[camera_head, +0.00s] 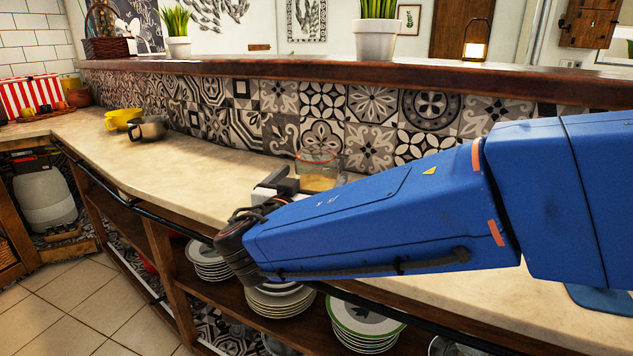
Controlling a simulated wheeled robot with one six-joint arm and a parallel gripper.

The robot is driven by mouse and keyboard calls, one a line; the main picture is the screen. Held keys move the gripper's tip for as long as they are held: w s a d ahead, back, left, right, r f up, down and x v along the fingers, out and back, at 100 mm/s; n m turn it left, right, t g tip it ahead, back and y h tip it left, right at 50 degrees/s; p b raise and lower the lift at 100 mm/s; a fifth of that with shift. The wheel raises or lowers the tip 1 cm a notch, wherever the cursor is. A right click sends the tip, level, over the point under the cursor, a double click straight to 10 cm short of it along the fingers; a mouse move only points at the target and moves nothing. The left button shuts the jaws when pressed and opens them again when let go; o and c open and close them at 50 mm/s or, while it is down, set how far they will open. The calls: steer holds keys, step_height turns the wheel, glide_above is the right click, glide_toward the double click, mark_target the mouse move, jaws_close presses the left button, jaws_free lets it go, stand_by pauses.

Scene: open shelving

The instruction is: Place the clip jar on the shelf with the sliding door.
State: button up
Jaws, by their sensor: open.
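A clear glass jar with an orange-red rim and tan contents, likely the clip jar (319,172), stands upright on the pale countertop near the tiled wall. Its lower part is hidden behind my blue arm. My gripper (283,181) is open just left of the jar, low over the counter. Its fingers are partly hidden by my wrist, and I cannot tell whether they touch the jar. No sliding door can be made out. Open wooden shelving (180,308) runs below the counter.
Plate stacks (279,302) (366,328) fill parts of the shelf below. A dark rail (130,203) runs along the front edge.

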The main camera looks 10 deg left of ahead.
steer(key=shift+w+d, duration=0.1)
steer(key=shift+w, duration=0.8)
steer(key=c, duration=1.7)
steer(key=shift+r, duration=0.15)
step_height(320, 180, up, 10)
steer(key=shift+f, duration=0.1)
